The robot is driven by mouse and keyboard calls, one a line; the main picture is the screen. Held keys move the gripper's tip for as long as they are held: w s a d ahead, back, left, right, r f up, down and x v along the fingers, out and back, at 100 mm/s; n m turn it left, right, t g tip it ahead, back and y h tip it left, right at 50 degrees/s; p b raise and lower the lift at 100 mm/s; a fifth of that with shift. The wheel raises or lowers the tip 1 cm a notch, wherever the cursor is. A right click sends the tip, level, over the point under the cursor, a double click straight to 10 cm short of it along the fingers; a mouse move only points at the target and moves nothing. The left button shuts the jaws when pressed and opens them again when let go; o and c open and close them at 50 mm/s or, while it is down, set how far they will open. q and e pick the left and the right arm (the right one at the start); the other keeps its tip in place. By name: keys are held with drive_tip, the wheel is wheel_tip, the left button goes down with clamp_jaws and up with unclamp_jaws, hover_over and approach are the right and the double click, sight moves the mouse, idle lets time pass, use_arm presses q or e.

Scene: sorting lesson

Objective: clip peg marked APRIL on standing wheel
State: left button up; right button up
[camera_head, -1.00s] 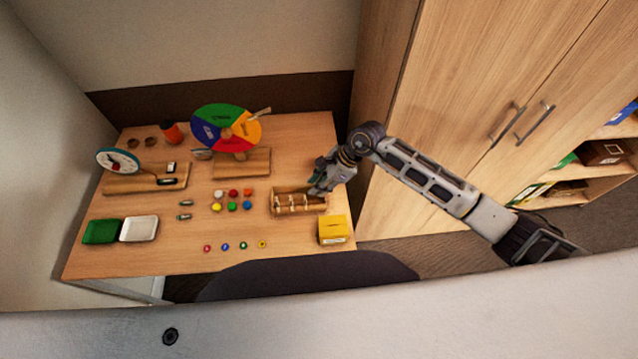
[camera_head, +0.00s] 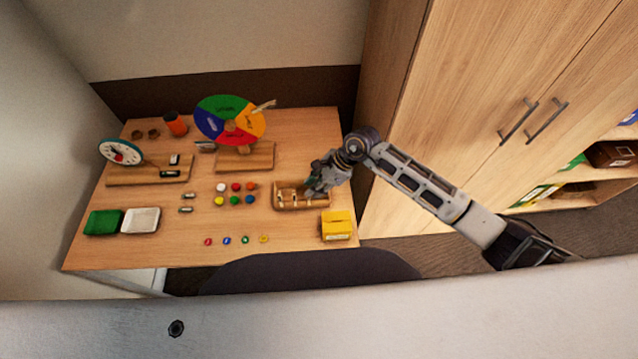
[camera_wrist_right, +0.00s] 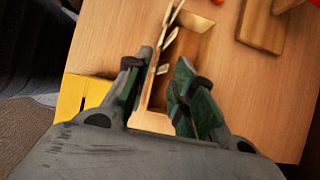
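The standing wheel (camera_head: 230,120), with green, red, yellow and blue sectors, stands upright on a wooden base (camera_head: 246,158) at the back of the table. One peg (camera_head: 264,105) sticks out from its upper right rim. A wooden tray (camera_head: 300,207) with several pale pegs (camera_head: 289,195) is at the right of the table. My right gripper (camera_head: 312,188) is over the tray's right part. In the wrist view its two green fingers (camera_wrist_right: 159,95) are apart, with the tray and pegs (camera_wrist_right: 168,38) beyond and between them. No lettering on the pegs is readable. My left gripper is not in view.
A yellow box (camera_head: 337,225) stands just in front of the tray. Coloured counters (camera_head: 235,194) lie left of it, small rings (camera_head: 245,240) in front. A clock (camera_head: 121,152), an orange cup (camera_head: 175,124) and green and white trays (camera_head: 140,220) are at left.

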drive_tip(key=shift+b+x, duration=0.95)
drive_tip(key=shift+x, duration=0.4)
clamp_jaws()
drive_tip(key=shift+r+p, duration=0.3)
drive_tip(key=shift+r, duration=0.15)
drive_tip(key=shift+r+p, duration=0.95)
drive_tip(key=shift+r, duration=0.95)
drive_tip(key=shift+r, duration=0.2)
drive_tip(key=shift+f, duration=0.1)
